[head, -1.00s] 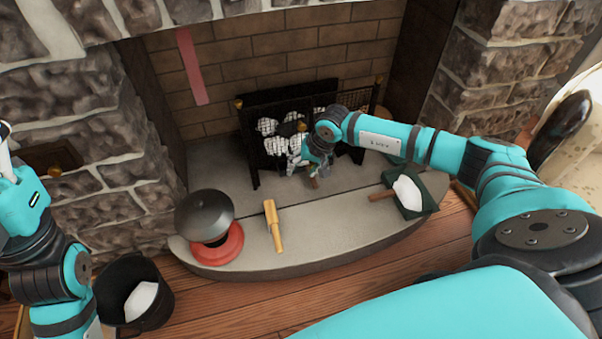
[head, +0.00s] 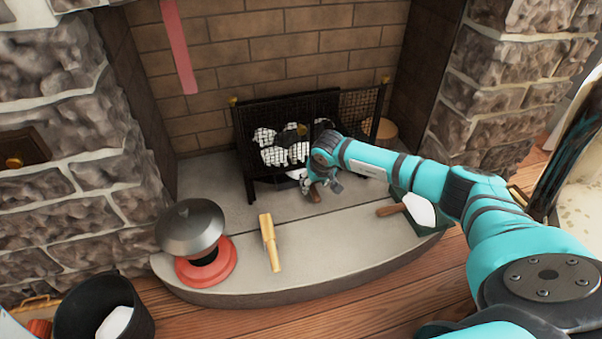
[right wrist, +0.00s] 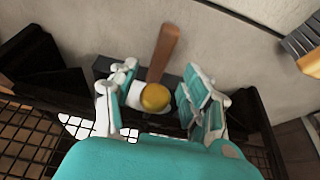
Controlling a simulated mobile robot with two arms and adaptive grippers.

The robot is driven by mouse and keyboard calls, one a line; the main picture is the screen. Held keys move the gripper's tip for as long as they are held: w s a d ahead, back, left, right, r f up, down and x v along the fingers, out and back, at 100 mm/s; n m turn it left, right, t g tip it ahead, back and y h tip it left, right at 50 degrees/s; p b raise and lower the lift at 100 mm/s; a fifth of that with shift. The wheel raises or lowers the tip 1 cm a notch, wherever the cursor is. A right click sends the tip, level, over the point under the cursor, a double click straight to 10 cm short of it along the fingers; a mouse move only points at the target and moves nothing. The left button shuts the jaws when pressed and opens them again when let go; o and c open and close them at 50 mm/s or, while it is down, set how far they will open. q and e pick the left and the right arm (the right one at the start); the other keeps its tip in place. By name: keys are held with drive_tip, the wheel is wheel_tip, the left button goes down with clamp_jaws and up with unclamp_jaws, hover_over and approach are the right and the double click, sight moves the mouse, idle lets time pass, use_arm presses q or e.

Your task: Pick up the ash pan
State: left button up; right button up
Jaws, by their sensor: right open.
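A dark tray with white ash, apparently the ash pan (right wrist: 105,70), lies low under the front of the grate. It is mostly hidden by my right gripper and the grate in the head view. A brown wooden handle (right wrist: 164,55) sticks out from it toward the hearth, and a yellow ball (right wrist: 155,97) shows at the handle's near end. My right gripper (head: 327,188) is open at the handle; in the right wrist view its fingers (right wrist: 160,105) stand on both sides of it. I cannot tell whether they touch it. My left gripper is out of view.
The black mesh grate (head: 362,113) stands close behind my right gripper. A green dustpan (head: 433,228) with white ash lies to the right. A black bucket (head: 75,320) is on the floor.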

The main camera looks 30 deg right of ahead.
sight(313, 187)
drive_tip(key=shift+w+f, duration=0.1)
drive_tip(key=shift+f, duration=0.2)
drive_tip(key=b+x, duration=0.4)
drive_tip(key=b, duration=0.1)
drive_tip(key=shift+w+d+f, duration=0.15)
drive_tip(key=shift+w+f, duration=0.1)
drive_tip(key=shift+f, duration=0.1)
clamp_jaws()
